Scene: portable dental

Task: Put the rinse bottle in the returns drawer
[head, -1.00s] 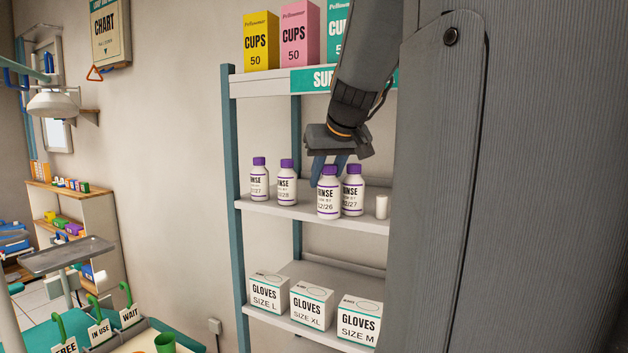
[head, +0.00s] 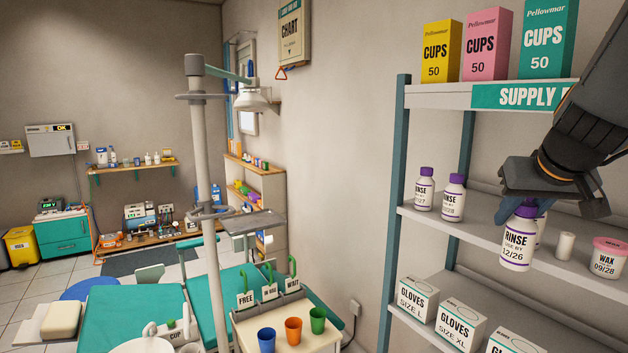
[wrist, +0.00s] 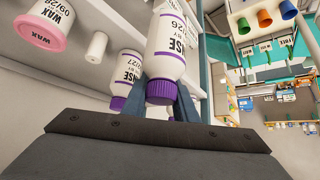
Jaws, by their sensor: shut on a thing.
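The rinse bottle (head: 517,238), white with a purple cap and the date 12/26, is in my gripper (head: 528,203), which is shut on it near the cap. In the head view it hangs in front of the shelf's edge. In the wrist view the held rinse bottle (wrist: 168,50) has its purple cap between the blue fingers. Another rinse bottle stands behind it, mostly hidden in the head view. Two more rinse bottles, dated 27 (head: 424,189) and 28 (head: 452,198), stand on the shelf to the left. I cannot identify the returns drawer for certain.
The supply shelf (head: 440,223) also bears a white cylinder (head: 565,246) and a wax jar (head: 607,258). Glove boxes (head: 460,324) stand below, cup boxes (head: 487,45) above. A dental chair (head: 130,305), a lamp pole (head: 205,140) and a teal-fronted cabinet (head: 62,236) lie left.

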